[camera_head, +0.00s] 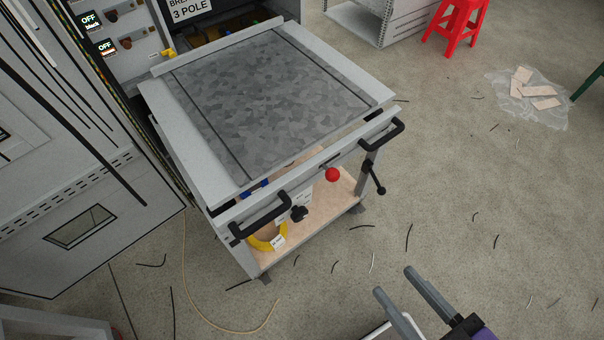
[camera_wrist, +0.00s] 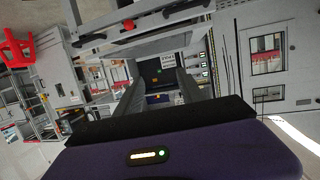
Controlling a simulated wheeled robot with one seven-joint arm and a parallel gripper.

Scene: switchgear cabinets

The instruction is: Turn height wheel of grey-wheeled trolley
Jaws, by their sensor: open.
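The trolley (camera_head: 270,90) stands in the middle of the head view, with a mottled grey top and two black handles on its near side. A red ball knob (camera_head: 332,175) sits between the handles. A black star-shaped knob (camera_head: 299,213) shows below the front edge, and a black crank-like handle (camera_head: 374,178) sticks out by the right leg. I cannot tell which is the height wheel. My gripper (camera_head: 394,280) is open and empty, to the lower right of the trolley and apart from it. In the wrist view the trolley's red knob (camera_wrist: 128,25) shows at the top.
Switchgear cabinets (camera_head: 75,150) stand at left, against the trolley's far end. A yellow coil (camera_head: 268,238) lies on the trolley's lower shelf. A red stool (camera_head: 455,22) and a plastic sheet with tiles (camera_head: 530,95) are at upper right. Floor right of the trolley is mostly clear, with scattered wire scraps.

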